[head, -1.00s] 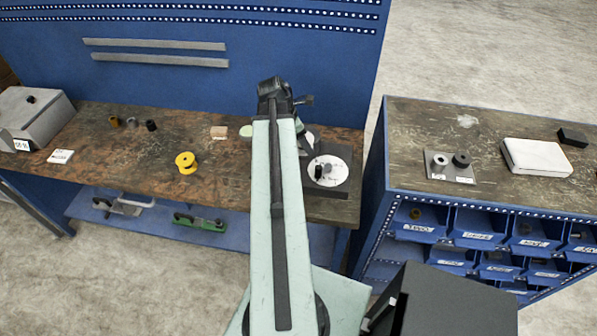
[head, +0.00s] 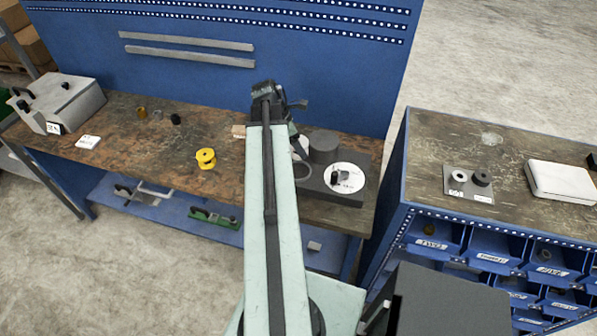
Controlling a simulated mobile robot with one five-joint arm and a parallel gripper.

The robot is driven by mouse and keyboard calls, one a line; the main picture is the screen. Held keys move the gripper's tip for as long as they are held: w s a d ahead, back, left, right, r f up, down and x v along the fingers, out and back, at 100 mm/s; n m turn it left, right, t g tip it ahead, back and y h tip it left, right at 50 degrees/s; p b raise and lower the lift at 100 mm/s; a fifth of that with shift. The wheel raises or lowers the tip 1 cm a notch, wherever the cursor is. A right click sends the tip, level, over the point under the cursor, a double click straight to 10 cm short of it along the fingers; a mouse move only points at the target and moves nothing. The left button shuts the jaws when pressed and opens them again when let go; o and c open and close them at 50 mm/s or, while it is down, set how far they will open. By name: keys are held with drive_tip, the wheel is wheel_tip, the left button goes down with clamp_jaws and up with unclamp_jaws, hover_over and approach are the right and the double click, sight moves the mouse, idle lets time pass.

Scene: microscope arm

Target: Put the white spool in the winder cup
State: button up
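The winder (head: 317,200) is a dark base at the right end of the bench, beside my arm. A round, ring-like dark part (head: 297,178), possibly the cup, is partly hidden by my arm. I cannot make out a clear white spool. A small white piece shows at my arm's right edge; I cannot tell what it is. A yellow spool (head: 206,158) stands on the bench left of my arm. My gripper's fingers are hidden behind my raised arm.
A grey box (head: 75,103) and a white card (head: 88,142) are at the bench's left. Small brown and black parts stand at the back. A right cabinet (head: 520,195) holds a plate with two small cylinders and a white case (head: 562,180). Floor separates bench and cabinet.

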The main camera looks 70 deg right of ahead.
drive_tip(key=shift+s+f+b, duration=0.1)
drive_tip(key=shift+f+b, duration=5)
drive_tip(key=shift+f, duration=0.15)
drive_tip(key=o, duration=1.4)
drive_tip(key=shift+r, duration=0.1)
drive_tip(key=shift+r, duration=0.15)
drive_tip(key=shift+r+p, duration=0.25)
drive_tip(key=shift+p, duration=0.3)
drive_tip(key=p+v, duration=1)
drive_tip(key=v, duration=0.1)
drive_tip(key=shift+a+r, duration=0.2)
